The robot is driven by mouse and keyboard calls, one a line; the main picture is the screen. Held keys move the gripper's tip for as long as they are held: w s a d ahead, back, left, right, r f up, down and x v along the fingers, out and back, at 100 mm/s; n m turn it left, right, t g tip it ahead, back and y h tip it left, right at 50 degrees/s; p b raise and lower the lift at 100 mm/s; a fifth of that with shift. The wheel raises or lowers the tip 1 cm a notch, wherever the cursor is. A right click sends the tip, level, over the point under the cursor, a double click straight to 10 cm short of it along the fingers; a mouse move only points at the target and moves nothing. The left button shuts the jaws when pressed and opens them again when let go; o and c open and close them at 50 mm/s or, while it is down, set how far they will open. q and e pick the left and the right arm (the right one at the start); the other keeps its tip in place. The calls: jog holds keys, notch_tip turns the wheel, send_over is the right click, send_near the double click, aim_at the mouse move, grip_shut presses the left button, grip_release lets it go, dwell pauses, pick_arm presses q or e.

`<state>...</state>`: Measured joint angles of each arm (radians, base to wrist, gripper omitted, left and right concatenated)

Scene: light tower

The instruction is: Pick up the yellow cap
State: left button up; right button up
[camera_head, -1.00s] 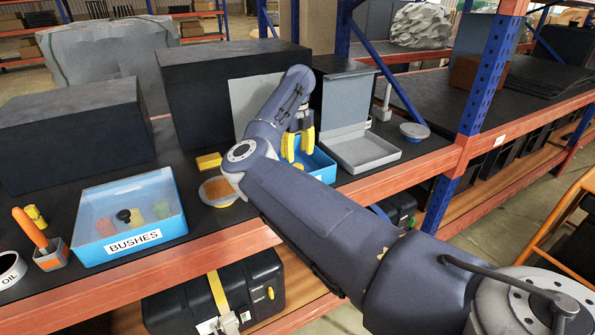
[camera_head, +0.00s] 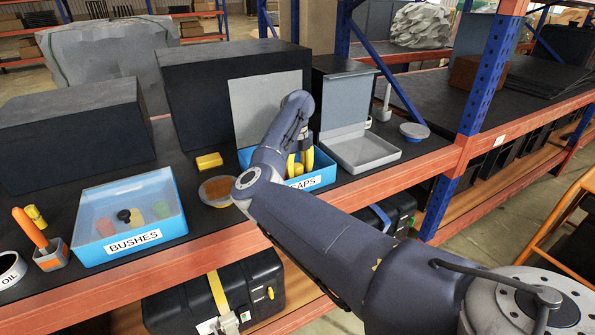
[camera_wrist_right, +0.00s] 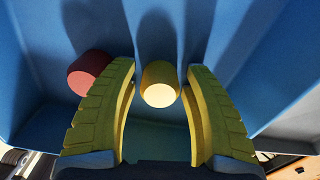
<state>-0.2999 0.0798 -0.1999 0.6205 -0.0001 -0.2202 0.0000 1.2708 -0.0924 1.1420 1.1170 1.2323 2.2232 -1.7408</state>
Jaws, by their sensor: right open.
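The yellow cap (camera_wrist_right: 160,84) stands in the blue caps box, seen in the right wrist view between the two yellow fingers of my right gripper (camera_wrist_right: 160,100). Gaps show on both sides of the cap, so the fingers are open around it and appear apart from it. In the head view my right gripper (camera_head: 299,164) reaches down into the blue box labelled CAPS (camera_head: 318,180), and the cap cannot be made out there. A red cap (camera_wrist_right: 88,73) lies left of the left finger in the wrist view. My left gripper is not in view.
The blue BUSHES box (camera_head: 85,222) stands to the left on the shelf. A yellow block (camera_head: 209,160) and a round orange-topped dish (camera_head: 217,189) lie left of the caps box. A grey open case (camera_head: 365,152) stands right of it.

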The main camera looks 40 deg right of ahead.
grip_shut()
dwell(0.3)
